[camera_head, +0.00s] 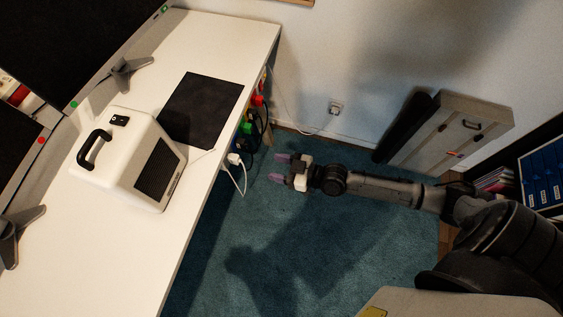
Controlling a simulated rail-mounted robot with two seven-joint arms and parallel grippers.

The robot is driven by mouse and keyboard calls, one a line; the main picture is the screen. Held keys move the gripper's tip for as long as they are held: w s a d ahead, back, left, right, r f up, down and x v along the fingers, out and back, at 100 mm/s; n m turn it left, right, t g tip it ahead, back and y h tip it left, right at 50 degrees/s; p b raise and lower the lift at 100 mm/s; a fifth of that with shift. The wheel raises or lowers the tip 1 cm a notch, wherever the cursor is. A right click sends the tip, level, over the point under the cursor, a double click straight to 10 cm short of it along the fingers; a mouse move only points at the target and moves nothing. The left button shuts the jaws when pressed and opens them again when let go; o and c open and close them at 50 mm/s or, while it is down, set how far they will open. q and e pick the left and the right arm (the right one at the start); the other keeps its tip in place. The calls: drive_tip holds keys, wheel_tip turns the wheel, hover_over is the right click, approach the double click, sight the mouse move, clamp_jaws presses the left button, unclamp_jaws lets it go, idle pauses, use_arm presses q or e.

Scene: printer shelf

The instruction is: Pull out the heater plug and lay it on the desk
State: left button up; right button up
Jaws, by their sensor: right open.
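The white heater (140,150), with a black handle and a dark grille, stands on the white desk (235,40). A white plug (235,158) sits at the right side of the desk, among other plugs, and a white cord hangs below it. It looks like the heater plug, but the cord cannot be traced fully. My right gripper (277,168) is open and empty, with pinkish fingertips pointing left towards the white plug. It is apart from the plug, above the blue carpet. My left gripper is not in view.
A green plug (246,127) and a red plug (258,100) sit farther back along the desk's side. A dark mat (203,108) lies beside the heater. The desk's front part is bare. A wall socket (336,108) and a grey case (455,135) are at the back.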

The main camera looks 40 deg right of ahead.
sight(239, 159)
drive_tip(key=b+x, duration=0.2)
drive_tip(key=x, duration=0.9)
drive_tip(key=shift+w+a+f, duration=0.15)
drive_tip(key=shift+w+a, duration=0.1)
drive_tip(key=shift+x, duration=0.8)
drive_tip(key=shift+c, duration=0.5)
drive_tip(key=c, duration=0.7)
drive_tip(key=shift+c, duration=0.9)
drive_tip(key=shift+o, duration=1.3)
clamp_jaws()
